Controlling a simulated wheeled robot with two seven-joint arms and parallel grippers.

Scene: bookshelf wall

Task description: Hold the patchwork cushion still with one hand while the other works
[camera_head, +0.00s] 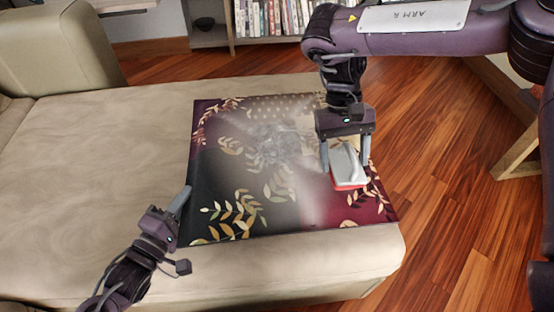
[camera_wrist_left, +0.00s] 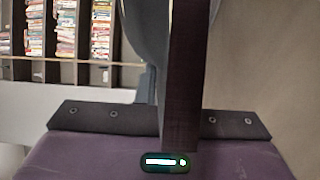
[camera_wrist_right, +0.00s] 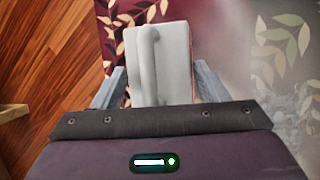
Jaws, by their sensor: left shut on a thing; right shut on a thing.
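The patchwork cushion (camera_head: 225,175) lies flat on the beige sofa seat, dark with leaf and dot patterns. A grey, dusty-looking patch (camera_head: 272,146) spreads over its middle, with paler hazy streaks. My left gripper (camera_head: 182,200) is shut on the cushion's left edge; in the left wrist view the edge (camera_wrist_left: 182,80) stands as a dark upright strip between the fingers. My right gripper (camera_head: 346,158) is shut on a white handled block with a red underside (camera_head: 348,168), over the cushion's right part. Whether the block touches the cushion is hard to tell. The block fills the right wrist view's middle (camera_wrist_right: 162,65).
The sofa seat (camera_head: 110,130) is bare left of the cushion, with an armrest (camera_head: 60,50) at the back left. Wooden floor (camera_head: 440,180) lies to the right. A bookshelf (camera_head: 270,20) stands behind, and a wooden frame (camera_head: 520,150) at the right.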

